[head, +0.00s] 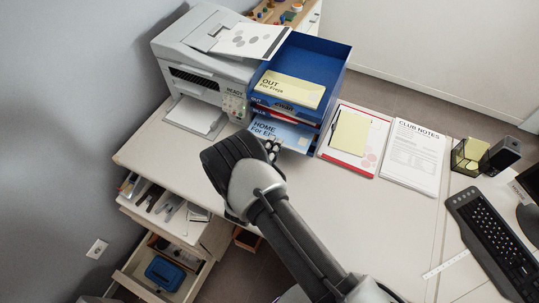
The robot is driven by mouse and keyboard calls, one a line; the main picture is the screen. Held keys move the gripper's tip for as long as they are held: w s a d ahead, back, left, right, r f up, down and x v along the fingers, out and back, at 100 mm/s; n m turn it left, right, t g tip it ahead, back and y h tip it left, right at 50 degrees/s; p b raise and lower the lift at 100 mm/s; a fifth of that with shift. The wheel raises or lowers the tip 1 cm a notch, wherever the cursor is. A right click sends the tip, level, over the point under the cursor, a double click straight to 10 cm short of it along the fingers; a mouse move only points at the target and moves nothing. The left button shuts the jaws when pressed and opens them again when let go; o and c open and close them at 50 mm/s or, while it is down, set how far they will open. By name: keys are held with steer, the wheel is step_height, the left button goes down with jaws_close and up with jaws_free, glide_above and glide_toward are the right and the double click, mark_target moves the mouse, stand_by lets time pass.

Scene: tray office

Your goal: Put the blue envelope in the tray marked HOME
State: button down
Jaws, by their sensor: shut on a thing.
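The light blue envelope (287,132), printed "HOME" and "For" with the rest of the name cut off, lies at the front of the lowest level of the blue tray stack (335,62). My gripper (272,149) is shut on its near edge, and my wrist hides part of it. How far the envelope is inside the tray I cannot tell. The levels above it carry small labels that seem to read OUT and BILLS; the lowest tray's own label is hidden. A yellow envelope (290,89) marked "OUT For Freja" lies in the top tray.
A printer (205,60) stands close left of the stack. A red-edged board (347,159) with a yellow note and a white notes sheet (413,158) lie right. A pen holder (468,155) and keyboard (492,243) are further right. Open drawers (160,270) stick out front left.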

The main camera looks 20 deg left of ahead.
mark_target(283, 128)
steer(key=shift+w+d+b, duration=0.25)
steer(key=shift+w+b, duration=0.6)
steer(key=shift+w, duration=1.25)
steer(key=shift+w+d+b, duration=0.2)
steer(key=shift+w+b, duration=0.65)
steer(key=shift+w, duration=1.2)
steer(key=c, duration=1.7)
jaws_free()
steer(key=shift+o, duration=0.2)
steer(key=shift+s, duration=0.15)
steer(key=s+a, duration=0.1)
steer(key=s, duration=1)
steer(key=shift+s, duration=0.35)
steer(key=shift+a, duration=0.1)
